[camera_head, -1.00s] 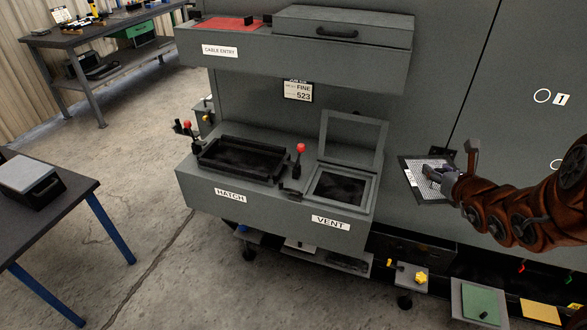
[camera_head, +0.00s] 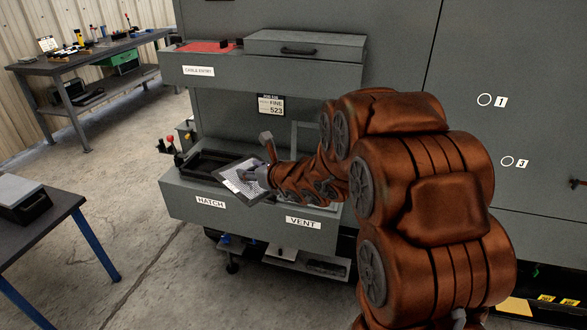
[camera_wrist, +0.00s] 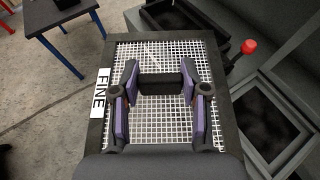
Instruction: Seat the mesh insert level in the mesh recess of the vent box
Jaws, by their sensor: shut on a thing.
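The mesh insert (camera_head: 236,185) is a light wire grid in a dark square frame, with a "FINE" tag (camera_wrist: 103,92) on its left edge in the wrist view. My gripper (camera_wrist: 160,80) is shut on the dark handle (camera_wrist: 160,88) in the middle of the mesh. In the head view my gripper (camera_head: 257,174) holds the insert tilted, above the front of the hatch section. The vent box (camera_head: 335,212) is mostly hidden behind my arm there. In the wrist view its dark mesh recess (camera_wrist: 262,118) lies below and right of the insert, partly covered by it.
The hatch tray (camera_head: 205,160) is left of the vent box. A red-knobbed lever (camera_wrist: 249,46) stands between them, close to the insert's right edge in the wrist view. The vent's raised lid frame (camera_head: 296,135) is partly hidden. The cable entry shelf (camera_head: 270,72) overhangs above.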

